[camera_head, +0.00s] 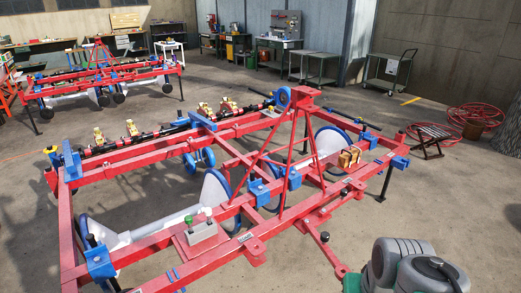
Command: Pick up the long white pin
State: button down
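A grey block (203,234) sits on the red frame of the planter, left of the picture's middle. A white-topped pin (208,213) stands upright at its right side, and a green-topped pin (188,221) stands at its left. The lower part of the white pin is hidden in or behind the block, so I cannot tell its length. My gripper's fingers are not in view. A grey and green part at the bottom right looks like my own arm.
The red planter frame (150,246) fills the middle, with blue brackets, wheels and upright struts. A wooden block (349,157) lies on its right side. A second red machine (97,82) stands behind at left. Trolleys and benches line the back. Open floor lies at right.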

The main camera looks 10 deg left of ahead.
aim_at(207, 211)
jog(key=u, duration=0.8)
jog(key=i, duration=1.25)
jog(key=u, duration=1.35)
jog(key=i, duration=0.65)
jog(key=u, duration=0.35)
